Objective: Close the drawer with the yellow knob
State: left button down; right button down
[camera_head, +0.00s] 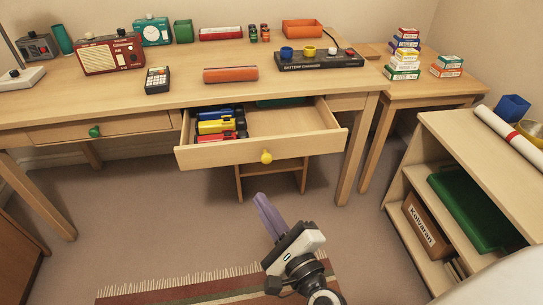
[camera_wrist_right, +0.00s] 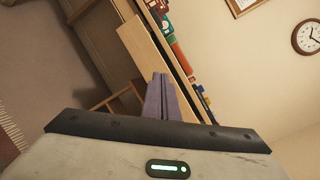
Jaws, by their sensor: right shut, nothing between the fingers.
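The drawer with the yellow knob (camera_head: 190,156) stands pulled out from the desk, its inside open to view. My left gripper is not in view.
A closed drawer with a green knob (camera_head: 94,131) is to the left. The desktop (camera_head: 190,78) holds a red radio (camera_head: 110,54), a calculator (camera_head: 157,80) and a battery charger (camera_head: 318,60). A low shelf (camera_head: 465,130) stands at right. The floor before the drawer is clear except a striped rug (camera_head: 220,290).

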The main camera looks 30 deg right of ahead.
jog(key=w+d+m+h, duration=0.2)
jog(key=d+m+h, duration=0.35)
jog(key=m, duration=0.85)
send_near(272, 143)
jog(key=shift+g, duration=0.4)
jog(key=x, duration=0.6)
jog(key=shift+r+b, duration=0.4)
jog(key=shift+w, duration=0.25)
